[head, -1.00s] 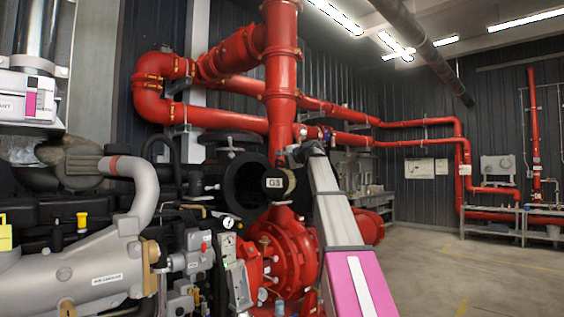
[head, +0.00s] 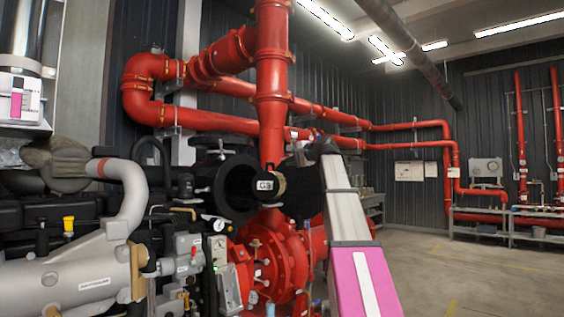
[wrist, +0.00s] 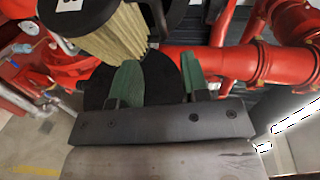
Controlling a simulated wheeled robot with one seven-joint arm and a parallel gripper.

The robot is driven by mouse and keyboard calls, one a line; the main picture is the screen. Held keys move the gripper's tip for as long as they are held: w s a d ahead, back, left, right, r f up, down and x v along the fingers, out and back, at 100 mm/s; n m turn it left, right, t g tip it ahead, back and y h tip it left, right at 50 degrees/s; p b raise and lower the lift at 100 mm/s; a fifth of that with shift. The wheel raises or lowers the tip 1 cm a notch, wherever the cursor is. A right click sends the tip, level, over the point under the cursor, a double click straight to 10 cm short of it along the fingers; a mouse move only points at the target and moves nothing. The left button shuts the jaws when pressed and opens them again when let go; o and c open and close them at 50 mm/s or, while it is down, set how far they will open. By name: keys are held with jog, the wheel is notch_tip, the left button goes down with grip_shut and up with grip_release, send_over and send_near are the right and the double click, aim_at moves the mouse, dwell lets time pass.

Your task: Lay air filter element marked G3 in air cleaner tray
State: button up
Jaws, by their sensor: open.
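The air filter element marked G3 (head: 280,184) has a black end cap with a white G3 label and a tan pleated body. It shows near the middle of the head view, beside the far end of my arm. In the wrist view the pleated body (wrist: 118,40) lies close beyond my gripper (wrist: 160,80), toward the upper left. The two green fingers are spread apart, with no grip on the element visible. Black round parts fill the space behind the fingers. What supports the element is hidden. I cannot make out the air cleaner tray in either view.
Red pipes (head: 270,60) and a red pump casing (head: 278,262) stand around and behind the element. A grey engine cylinder (head: 75,275) with hoses and valves fills the lower left. Open floor (head: 450,280) lies to the right.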

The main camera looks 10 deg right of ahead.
aim_at(274, 175)
jog(key=shift+s+d, duration=0.3)
jog(key=shift+s, duration=0.1)
jog(key=shift+s+d+r, duration=0.15)
jog(key=shift+s, duration=0.15)
grip_shut()
jog(key=s+r+m+g+h, duration=0.2)
jog(key=s+m+g+h, duration=0.3)
jog(key=m, duration=1.4)
jog(key=shift+g+y, duration=0.4)
jog(key=shift+w+a+r+x, duration=0.15)
jog(key=shift+r+x, duration=0.05)
jog(key=shift+x, duration=1.8)
jog(key=shift+w+a+r+x, duration=0.15)
jog(key=shift+r+x, duration=0.05)
jog(key=shift+x, duration=1.8)
jog(key=shift+w+a+r+x, duration=0.15)
jog(key=shift+a+r+x, duration=0.05)
jog(key=shift+x, duration=1.85)
